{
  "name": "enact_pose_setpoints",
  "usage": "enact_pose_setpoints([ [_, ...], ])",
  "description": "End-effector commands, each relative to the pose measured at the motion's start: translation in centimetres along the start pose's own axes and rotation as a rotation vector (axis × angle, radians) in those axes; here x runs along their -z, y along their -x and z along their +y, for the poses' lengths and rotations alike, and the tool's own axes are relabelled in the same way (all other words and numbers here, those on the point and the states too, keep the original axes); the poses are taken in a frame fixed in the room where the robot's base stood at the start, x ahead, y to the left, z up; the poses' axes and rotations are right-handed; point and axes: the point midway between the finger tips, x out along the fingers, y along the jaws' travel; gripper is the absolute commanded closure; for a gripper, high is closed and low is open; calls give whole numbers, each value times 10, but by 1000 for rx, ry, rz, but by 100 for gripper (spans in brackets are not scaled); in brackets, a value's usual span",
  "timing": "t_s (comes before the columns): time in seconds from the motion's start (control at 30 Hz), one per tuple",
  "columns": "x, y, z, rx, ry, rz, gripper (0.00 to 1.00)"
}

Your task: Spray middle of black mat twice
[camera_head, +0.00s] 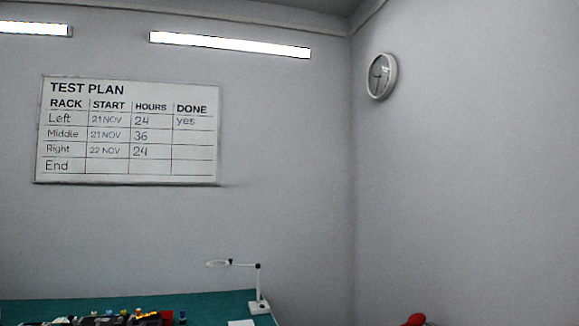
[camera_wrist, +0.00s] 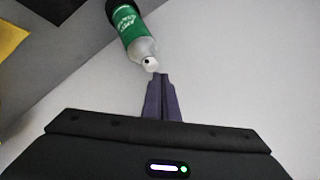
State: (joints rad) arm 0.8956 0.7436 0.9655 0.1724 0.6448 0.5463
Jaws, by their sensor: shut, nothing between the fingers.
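In the wrist view, my gripper (camera_wrist: 160,78) is shut, its two dark fingers together and empty. A spray bottle (camera_wrist: 127,22) with a green label and a white nozzle shows just past the fingertips. Its nozzle end points toward them; I cannot tell whether they touch. The far end of the bottle is dark and cut off by the top edge. A black patch (camera_wrist: 52,8) at the top left may be part of the black mat, but too little shows to tell. My gripper is not in the head view.
In the wrist view, a yellow patch (camera_wrist: 10,38) lies at the left edge. The head view shows a whiteboard (camera_head: 128,131), a wall clock (camera_head: 381,77), a green bench (camera_head: 215,303) with a white lamp (camera_head: 258,290) and several small items, and a red object (camera_head: 415,320) at the bottom edge.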

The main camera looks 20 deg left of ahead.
Motion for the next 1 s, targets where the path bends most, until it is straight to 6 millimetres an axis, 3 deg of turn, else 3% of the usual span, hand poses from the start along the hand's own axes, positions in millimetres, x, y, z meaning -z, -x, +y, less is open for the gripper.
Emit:
enact_pose_setpoints([
  [1.0, -4, -5, 5, 0, 0, 0, 100],
])
